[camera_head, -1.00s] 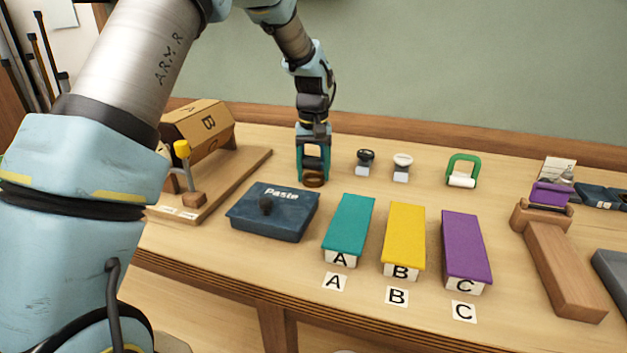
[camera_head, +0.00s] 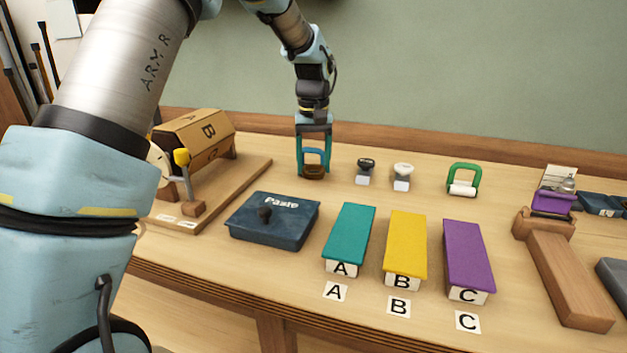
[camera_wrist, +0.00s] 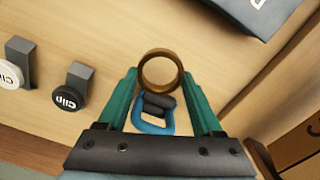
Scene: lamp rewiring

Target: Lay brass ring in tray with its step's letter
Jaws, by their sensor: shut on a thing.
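My gripper (camera_wrist: 160,75) is shut on the brass ring (camera_wrist: 144,73), which sits between the fingertips in the wrist view. In the head view the ring (camera_head: 314,173) shows dark below my fingers, near the back of the bench. Three blocks stand at front centre: teal with letter A (camera_head: 351,232), yellow with letter B (camera_head: 407,238) and purple with letter C (camera_head: 467,255). Matching letter cards A (camera_head: 335,292), B (camera_head: 399,307) and C (camera_head: 467,321) lie before them. I cannot tell whether the blocks are covered trays.
A blue-handled tool (camera_wrist: 142,125) is behind the ring. Two small stamp-like pieces (camera_head: 366,170) (camera_head: 402,176) and a green-handled roller (camera_head: 463,180) stand to the right. A dark Paste box (camera_head: 272,222) and a lettered drum (camera_head: 195,140) are left. Bare bench lies between the rows.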

